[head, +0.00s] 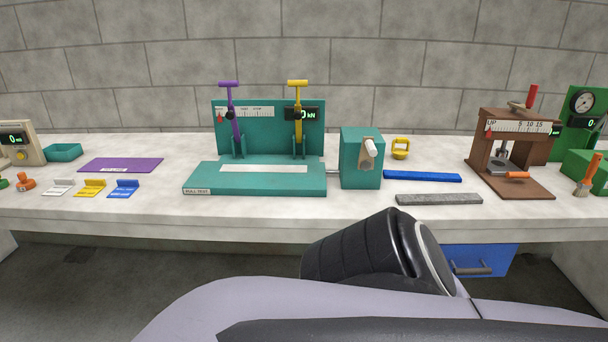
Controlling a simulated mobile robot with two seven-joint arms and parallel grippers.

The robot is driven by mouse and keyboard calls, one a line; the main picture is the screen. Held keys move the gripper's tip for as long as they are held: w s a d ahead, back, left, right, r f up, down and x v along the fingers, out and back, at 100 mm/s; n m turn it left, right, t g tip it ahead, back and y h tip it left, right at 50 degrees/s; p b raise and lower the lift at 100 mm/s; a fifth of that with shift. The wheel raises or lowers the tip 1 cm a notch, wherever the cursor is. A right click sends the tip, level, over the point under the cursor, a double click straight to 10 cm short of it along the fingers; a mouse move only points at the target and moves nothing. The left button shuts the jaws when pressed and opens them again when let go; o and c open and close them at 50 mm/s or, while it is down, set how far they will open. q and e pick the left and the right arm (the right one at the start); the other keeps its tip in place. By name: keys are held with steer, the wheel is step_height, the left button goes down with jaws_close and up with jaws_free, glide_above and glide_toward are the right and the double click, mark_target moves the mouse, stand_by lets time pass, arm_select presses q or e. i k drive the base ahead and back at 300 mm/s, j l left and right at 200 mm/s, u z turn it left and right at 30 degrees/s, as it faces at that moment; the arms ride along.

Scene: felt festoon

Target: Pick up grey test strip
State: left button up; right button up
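The grey test strip (439,199) is a flat, long grey bar lying near the front edge of the white bench, right of centre in the head view. It lies just in front of a blue strip (422,176), with a gap between them. One of my arms crosses the bottom of the head view, below the bench edge. No fingers of either gripper are in view, and nothing covers the grey strip.
A teal pull-test machine (255,177) with purple and yellow levers stands left of the strip, its crank box (361,158) close by. A brown press (511,158) stands to the right. A blue drawer (480,260) is under the bench. A purple mat (121,165) lies at left.

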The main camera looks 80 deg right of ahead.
mark_target(450, 199)
steer(key=z, duration=3.35)
